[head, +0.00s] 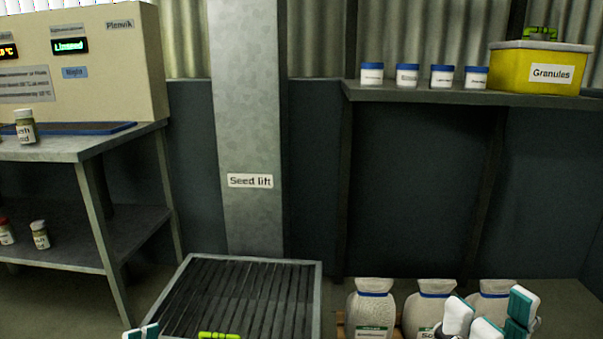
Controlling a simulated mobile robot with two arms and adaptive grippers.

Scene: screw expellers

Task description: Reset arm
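My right gripper (489,309) is at the bottom right, in front of the white sacks. Its white and teal finger pads stand apart with a gap between them, and I see nothing held there. My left gripper (141,332) shows only as small teal and white tips at the bottom edge, near the lower left corner of the grate. The rest of it is cut off, so its opening is unclear. Most of both arms is out of view.
A slatted floor grate (312,300) lies before the seed lift column (245,120). White sacks (372,305) stand right of it. A bright green part (218,335) shows at the bottom edge. A metal table (80,148) is left; a shelf (420,95) holds jars and a yellow Granules box (508,72).

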